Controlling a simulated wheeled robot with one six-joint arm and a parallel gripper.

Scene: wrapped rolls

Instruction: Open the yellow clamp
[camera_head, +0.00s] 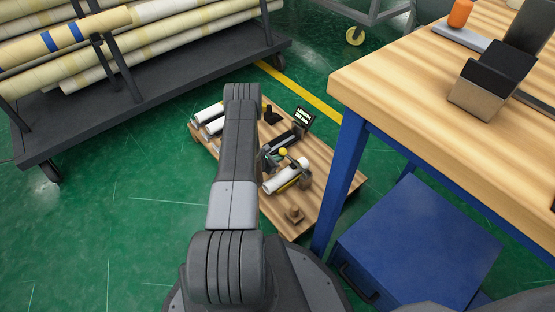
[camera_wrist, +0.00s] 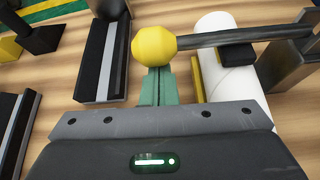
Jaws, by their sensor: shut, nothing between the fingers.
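The clamp's yellow ball knob (camera_wrist: 155,45) sits at the end of a dark lever (camera_wrist: 235,36) in the wrist view. The lever runs right, above a white wrapped roll (camera_wrist: 228,85), with a black pad (camera_wrist: 237,56) against the roll. My gripper (camera_wrist: 155,84) has its green fingers shut with nothing between them. Their tips are at the knob's lower edge in the picture, partly hidden by it; I cannot tell whether they touch. In the head view the yellow knob (camera_head: 283,152) and white roll (camera_head: 286,177) show right of my arm, which hides part of the board.
A wooden board (camera_head: 330,188) on the green floor carries other fixtures and a small sign (camera_head: 303,115). A workbench (camera_head: 440,85) with a blue leg and blue cabinet (camera_head: 415,245) stands close on the right. A rack of long rolls (camera_head: 150,65) stands at the back left.

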